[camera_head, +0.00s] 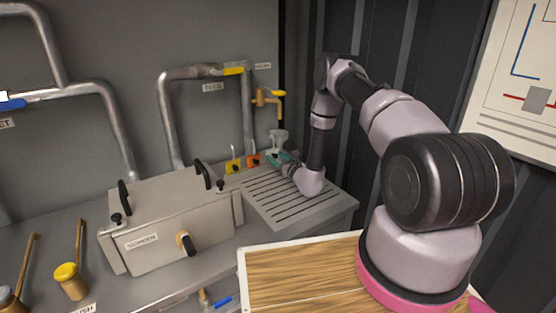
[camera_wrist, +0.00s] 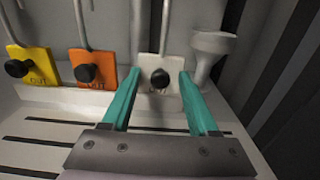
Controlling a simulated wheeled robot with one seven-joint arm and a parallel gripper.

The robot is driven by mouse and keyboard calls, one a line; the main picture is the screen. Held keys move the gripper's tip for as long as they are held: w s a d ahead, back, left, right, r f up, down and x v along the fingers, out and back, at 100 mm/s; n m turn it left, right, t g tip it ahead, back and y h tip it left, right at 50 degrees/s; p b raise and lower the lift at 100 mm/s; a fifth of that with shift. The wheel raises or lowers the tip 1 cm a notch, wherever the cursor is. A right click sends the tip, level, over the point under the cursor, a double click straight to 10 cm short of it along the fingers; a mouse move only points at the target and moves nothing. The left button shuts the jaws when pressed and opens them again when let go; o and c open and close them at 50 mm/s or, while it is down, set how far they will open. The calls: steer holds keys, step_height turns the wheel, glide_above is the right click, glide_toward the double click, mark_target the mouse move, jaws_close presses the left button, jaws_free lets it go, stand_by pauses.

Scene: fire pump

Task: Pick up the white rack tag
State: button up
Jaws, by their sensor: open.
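The white rack tag (camera_wrist: 159,96) has a round black knob and hangs from a thin metal rod. It stands upright at the back of the slotted drain board in the wrist view. My gripper (camera_wrist: 158,82) is open, with its teal fingers on either side of the white tag and the knob between them. I cannot tell whether either finger touches it. In the head view my gripper (camera_head: 283,157) reaches the back of the slotted board, and I cannot make out the white tag there.
An orange tag (camera_wrist: 92,79) and a yellow tag (camera_wrist: 29,66) hang left of the white one. A pale funnel-shaped fitting (camera_wrist: 208,55) stands close on the right, below a brass tap (camera_head: 268,97). The slotted board (camera_head: 290,207) is clear. A metal screen box (camera_head: 165,215) stands to its left.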

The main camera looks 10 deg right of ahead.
mark_target(277, 148)
jaws_close()
steer(key=shift+r, duration=2.25)
steer(key=shift+s, duration=0.1)
